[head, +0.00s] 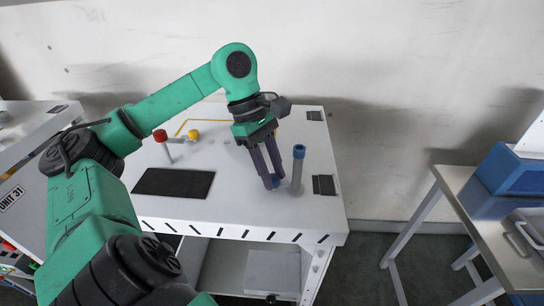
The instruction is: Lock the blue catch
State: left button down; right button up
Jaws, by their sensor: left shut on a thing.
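My left gripper (274,182) reaches down over the white worktop with its long dark fingers close together. A small blue piece, which looks like the knob of the blue catch (278,182), shows between the fingertips, and the gripper is shut on it. The fingers hide most of this catch, so I cannot tell how its lever stands. Just right of the fingertips stands an upright grey post with a blue top (299,153). I cannot tell whether the fingers touch that post. My right gripper is not in view.
A red-topped stick (160,135) stands at the left of the white worktop (228,205), near a yellow knob (193,134). A black pad (173,183) and a small dark panel (324,185) lie on the worktop. A side table with a blue box (500,172) stands at right, across a floor gap.

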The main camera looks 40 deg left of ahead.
pick_arm(q)
jog(key=shift+r+m+g+p, duration=0.25)
jog(key=shift+m+g+p, duration=0.15)
jog(key=shift+m+p, duration=0.6)
jog(key=shift+f+p, duration=0.15)
jog(key=shift+p, duration=0.3)
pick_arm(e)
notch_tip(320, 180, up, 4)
pick_arm(q)
jog(key=shift+m, duration=0.3)
jog(key=c, duration=0.6)
grip_release()
jog(key=shift+f, duration=0.1)
jog(key=shift+o, duration=0.2)
jog(key=p+v, duration=0.1)
jog(key=v, duration=0.6)
jog(key=shift+r, duration=0.25)
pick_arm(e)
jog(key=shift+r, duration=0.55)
